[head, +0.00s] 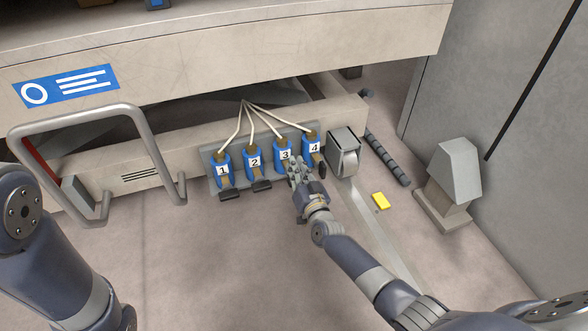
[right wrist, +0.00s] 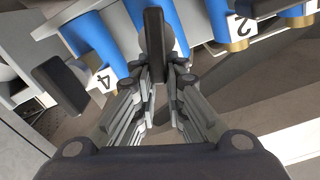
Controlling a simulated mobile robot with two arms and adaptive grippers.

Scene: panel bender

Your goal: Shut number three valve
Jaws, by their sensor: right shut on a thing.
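A row of blue valves sits on a grey plate (head: 213,172), numbered 1 to 4 from left to right in the head view. Number three valve (head: 283,149) has a white label and a pale hose at its top. My right gripper (head: 297,170) is at its lower end and hides its handle there. In the right wrist view the gripper (right wrist: 163,78) is shut on the black handle (right wrist: 154,42), which runs roughly along the blue body. Valves 1 (head: 222,170) and 2 (head: 254,162) have handles crosswise; valve 4 (head: 313,148) has its handle lengthwise. My left gripper is out of view.
A grey roller unit (head: 345,153) stands right of valve 4. A yellow block (head: 380,201), a dark rod (head: 387,157) and a grey pedestal (head: 455,180) are further right. A metal rail (head: 92,112) stands at left. The floor in front is mostly clear.

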